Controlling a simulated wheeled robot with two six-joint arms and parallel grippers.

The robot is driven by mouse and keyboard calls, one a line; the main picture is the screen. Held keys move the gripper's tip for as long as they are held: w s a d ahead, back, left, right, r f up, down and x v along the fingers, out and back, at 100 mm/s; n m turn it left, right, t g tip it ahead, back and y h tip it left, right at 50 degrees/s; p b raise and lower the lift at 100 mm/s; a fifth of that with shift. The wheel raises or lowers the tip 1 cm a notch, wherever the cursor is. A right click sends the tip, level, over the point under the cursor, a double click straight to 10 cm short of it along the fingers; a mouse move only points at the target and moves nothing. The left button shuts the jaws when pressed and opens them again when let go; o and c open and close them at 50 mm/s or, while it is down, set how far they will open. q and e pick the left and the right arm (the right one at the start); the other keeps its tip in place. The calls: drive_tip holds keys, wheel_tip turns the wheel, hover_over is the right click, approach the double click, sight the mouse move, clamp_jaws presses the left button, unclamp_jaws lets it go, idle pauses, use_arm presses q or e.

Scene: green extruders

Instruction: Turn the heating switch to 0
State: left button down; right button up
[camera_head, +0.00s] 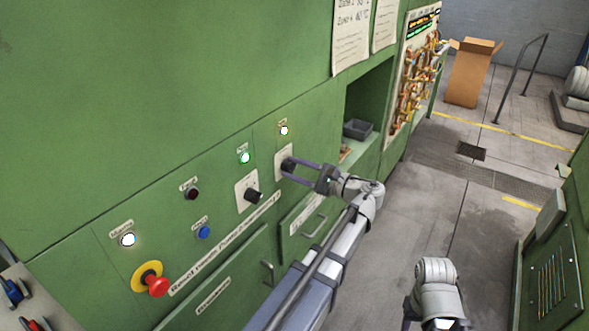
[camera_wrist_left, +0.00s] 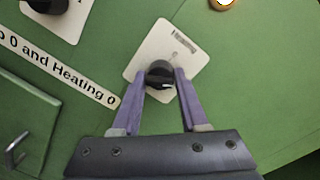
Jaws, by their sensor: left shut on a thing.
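The heating switch is a black rotary knob (camera_wrist_left: 160,74) on a white plate (camera_wrist_left: 146,50) fixed to the green panel. In the head view the knob (camera_head: 287,165) is at the far end of the row of controls. My left gripper (camera_head: 286,167) reaches it from the right. In the left wrist view the purple fingers (camera_wrist_left: 162,80) stand on both sides of the knob and are shut on it.
A second black knob (camera_head: 254,196) sits on its own plate to the left. A red emergency button (camera_head: 157,285), a blue button (camera_head: 204,232) and several lamps share the panel.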

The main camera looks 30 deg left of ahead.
use_arm(q)
drive_tip(key=shift+r+n, duration=0.1)
drive_tip(key=shift+n, duration=0.2)
drive_tip(key=n+p, duration=0.1)
drive_tip(key=n, duration=0.4)
drive_tip(key=shift+r+n, duration=0.1)
drive_tip(key=shift+n, duration=0.2)
drive_tip(key=n, duration=0.5)
drive_tip(key=shift+t+h, duration=0.3)
drive_tip(key=shift+c, duration=2.3)
unclamp_jaws()
drive_tip(key=d, duration=0.7)
drive_tip(key=shift+s+d+r+p, duration=0.15)
drive_tip(key=shift+s+d+p, duration=0.05)
drive_tip(key=shift+d+p, duration=0.25)
